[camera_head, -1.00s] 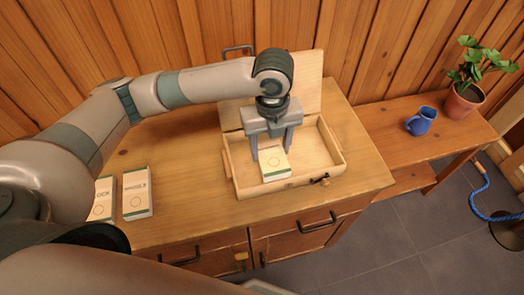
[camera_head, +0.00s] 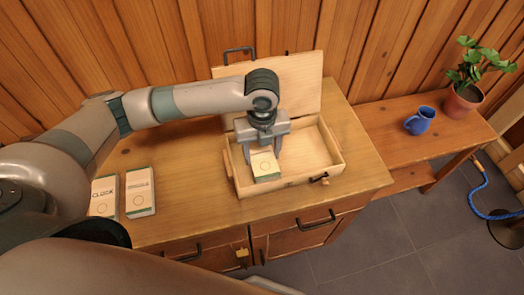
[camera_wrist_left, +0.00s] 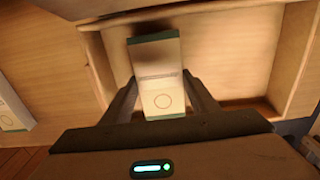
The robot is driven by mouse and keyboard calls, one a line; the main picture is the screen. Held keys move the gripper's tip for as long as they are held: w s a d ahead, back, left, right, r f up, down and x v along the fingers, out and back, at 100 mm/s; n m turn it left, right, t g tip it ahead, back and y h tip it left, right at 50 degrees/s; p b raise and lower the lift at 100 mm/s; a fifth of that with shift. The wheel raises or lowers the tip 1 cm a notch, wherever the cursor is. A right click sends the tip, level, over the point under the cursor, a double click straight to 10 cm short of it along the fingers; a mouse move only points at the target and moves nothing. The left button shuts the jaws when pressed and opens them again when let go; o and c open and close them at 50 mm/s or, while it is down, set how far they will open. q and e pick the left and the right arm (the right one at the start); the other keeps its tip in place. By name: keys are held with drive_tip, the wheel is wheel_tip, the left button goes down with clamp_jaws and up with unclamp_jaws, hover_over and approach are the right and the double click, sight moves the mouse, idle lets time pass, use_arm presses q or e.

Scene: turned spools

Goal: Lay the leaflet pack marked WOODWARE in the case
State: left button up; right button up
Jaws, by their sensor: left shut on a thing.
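The open wooden case (camera_head: 331,157) stands on the cabinet top with its lid raised at the back. My left gripper (camera_head: 264,154) points down into the left part of the case. It is shut on a white leaflet pack (camera_head: 265,170) with green ends, which also shows between the fingers in the left wrist view (camera_wrist_left: 160,85). The print on this pack is too small to read. I cannot tell whether the pack touches the case floor. My right gripper is not in view.
Two similar packs lie on the cabinet top at left, one marked CLOCK (camera_head: 104,196) and one with unclear print (camera_head: 140,192). The right part of the case is empty. A blue mug (camera_head: 420,120) and a potted plant (camera_head: 464,98) stand on a bench at right.

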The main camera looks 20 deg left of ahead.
sight(262, 155)
use_arm(q)
drive_tip(key=shift+f, duration=0.15)
drive_tip(key=shift+f, duration=0.1)
drive_tip(key=o, duration=1.1)
drive_tip(key=shift+o, duration=0.2)
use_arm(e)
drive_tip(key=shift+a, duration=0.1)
use_arm(q)
wheel_tip(262, 155, up, 8)
drive_tip(key=shift+f+b, duration=0.1)
drive_tip(key=shift+b, duration=0.75)
wheel_tip(262, 155, up, 4)
drive_tip(key=shift+r+b, duration=0.25)
drive_tip(key=shift+b, duration=0.05)
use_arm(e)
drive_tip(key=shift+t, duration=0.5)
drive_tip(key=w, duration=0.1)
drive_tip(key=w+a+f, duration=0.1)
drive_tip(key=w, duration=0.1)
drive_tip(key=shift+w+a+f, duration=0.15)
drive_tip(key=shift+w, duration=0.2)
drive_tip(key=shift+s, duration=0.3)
